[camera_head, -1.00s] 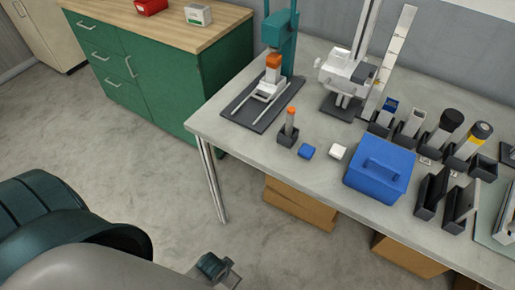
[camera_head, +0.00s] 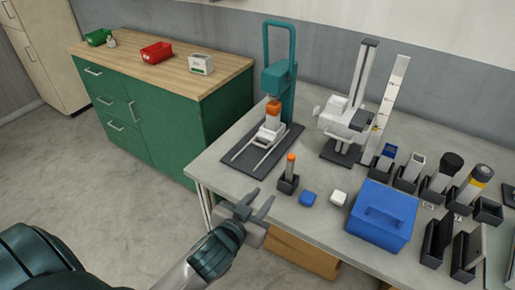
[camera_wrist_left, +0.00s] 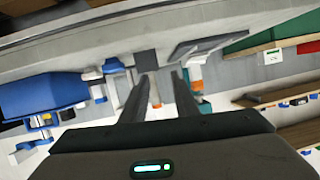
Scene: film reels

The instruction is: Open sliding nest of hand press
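The hand press (camera_head: 280,82) is teal with a tall loop handle and stands at the table's back left on a dark base plate (camera_head: 240,160). Its light sliding nest (camera_head: 266,146) sits on the plate, with two pale rails reaching toward the front and an orange part (camera_head: 273,110) above it. My left gripper (camera_head: 257,203) is open and empty near the table's front left edge, in front of the press and apart from it. In the left wrist view the left gripper's fingers (camera_wrist_left: 160,85) are spread, with part of the teal press (camera_wrist_left: 206,106) beyond them. My right gripper is out of view.
A blue box (camera_head: 382,216) lies farther right. A green cabinet (camera_head: 160,120) stands left of the table.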

